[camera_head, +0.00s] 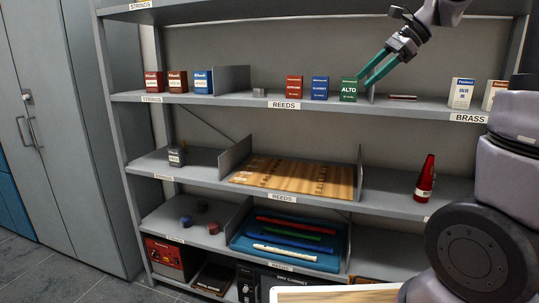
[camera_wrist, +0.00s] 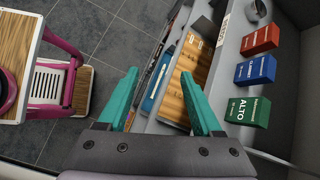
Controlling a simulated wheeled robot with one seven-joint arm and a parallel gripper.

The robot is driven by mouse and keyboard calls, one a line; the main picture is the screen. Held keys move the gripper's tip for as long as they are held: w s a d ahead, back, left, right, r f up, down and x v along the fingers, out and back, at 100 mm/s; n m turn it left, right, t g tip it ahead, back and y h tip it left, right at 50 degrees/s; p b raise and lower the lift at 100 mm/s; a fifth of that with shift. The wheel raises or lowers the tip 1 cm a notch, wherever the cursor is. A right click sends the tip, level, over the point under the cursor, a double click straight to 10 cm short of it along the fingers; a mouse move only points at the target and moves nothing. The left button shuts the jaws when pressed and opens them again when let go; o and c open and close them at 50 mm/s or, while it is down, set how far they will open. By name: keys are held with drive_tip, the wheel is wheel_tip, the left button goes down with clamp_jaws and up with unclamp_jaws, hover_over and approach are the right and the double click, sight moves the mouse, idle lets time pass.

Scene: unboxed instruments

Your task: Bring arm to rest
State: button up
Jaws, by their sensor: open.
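My gripper (camera_head: 374,66) is at the upper shelf, near the green ALTO box (camera_head: 348,89), which stands on the shelf in the REEDS section. The teal fingers are spread apart with nothing between them. In the wrist view my gripper (camera_wrist: 160,90) shows both fingers open, with the green ALTO box (camera_wrist: 248,110) to their right. I cannot tell from the head view whether a finger touches the box.
A red box (camera_head: 294,87) and a blue box (camera_head: 320,88) stand left of the green one. White boxes (camera_head: 461,93) stand at right. Shelf dividers (camera_head: 232,80) rise nearby. A red cone-shaped object (camera_head: 425,179) stands below.

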drive_tip(key=s+f+n+t+h, duration=0.2)
drive_tip(key=s+n, duration=0.4)
drive_tip(key=s, duration=0.3)
drive_tip(key=s+a+f+n+t+h, duration=0.1)
drive_tip(key=s+n+h, duration=0.3)
drive_tip(key=s, duration=0.5)
drive_tip(key=shift+s+a+f+n+t, duration=0.25)
drive_tip(key=shift+f+n+t, duration=0.35)
drive_tip(key=shift+n, duration=0.7)
drive_tip(key=shift+r, duration=0.15)
